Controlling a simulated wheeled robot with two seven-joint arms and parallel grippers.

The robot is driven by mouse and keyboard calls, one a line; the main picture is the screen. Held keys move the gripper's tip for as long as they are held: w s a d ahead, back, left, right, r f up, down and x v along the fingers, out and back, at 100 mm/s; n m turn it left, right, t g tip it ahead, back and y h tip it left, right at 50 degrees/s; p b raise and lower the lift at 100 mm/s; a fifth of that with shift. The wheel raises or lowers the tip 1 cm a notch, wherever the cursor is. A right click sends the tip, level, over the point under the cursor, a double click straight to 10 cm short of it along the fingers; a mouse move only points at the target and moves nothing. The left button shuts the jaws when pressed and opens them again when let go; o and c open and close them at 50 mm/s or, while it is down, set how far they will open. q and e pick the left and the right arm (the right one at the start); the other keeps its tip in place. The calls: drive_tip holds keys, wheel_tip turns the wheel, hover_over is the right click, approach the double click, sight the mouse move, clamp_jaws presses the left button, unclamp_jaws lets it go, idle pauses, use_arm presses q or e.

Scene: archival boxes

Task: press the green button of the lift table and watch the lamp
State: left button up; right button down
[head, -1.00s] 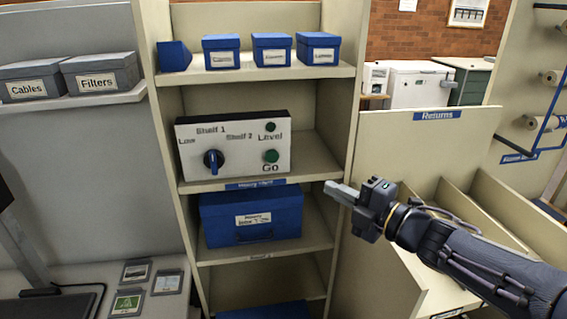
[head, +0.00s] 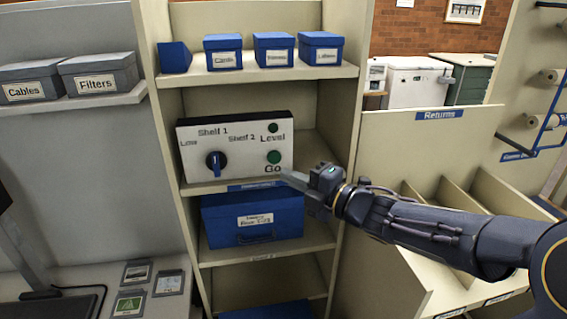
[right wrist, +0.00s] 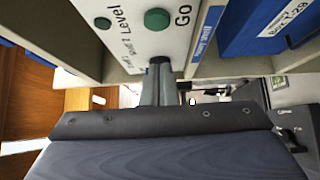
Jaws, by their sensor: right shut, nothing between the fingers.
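The white control panel (head: 240,160) stands on a shelf in the middle of the head view. Its green Go button (head: 274,157) is at the lower right, and it also shows in the right wrist view (right wrist: 157,19). The dark green Level lamp (head: 273,128) is above it and looks unlit; it also shows in the right wrist view (right wrist: 103,22). A blue knob (head: 216,161) is at the panel's left. My right gripper (head: 286,177) is shut and empty, its tip just below and right of the button, apparently apart from it. My left gripper is out of view.
A blue box (head: 252,217) sits on the shelf below the panel. Small blue boxes (head: 273,50) stand on the shelf above. A cream upright (head: 342,120) borders the shelves on the right, beside the Returns bin (head: 435,140).

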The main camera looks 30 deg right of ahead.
sight(270, 159)
drive_tip(key=w, duration=0.1)
drive_tip(key=w+p, duration=0.1)
drive_tip(key=w, duration=0.3)
drive_tip(key=shift+w+d, duration=0.15)
drive_tip(key=shift+d, duration=0.1)
drive_tip(key=shift+w, duration=0.15)
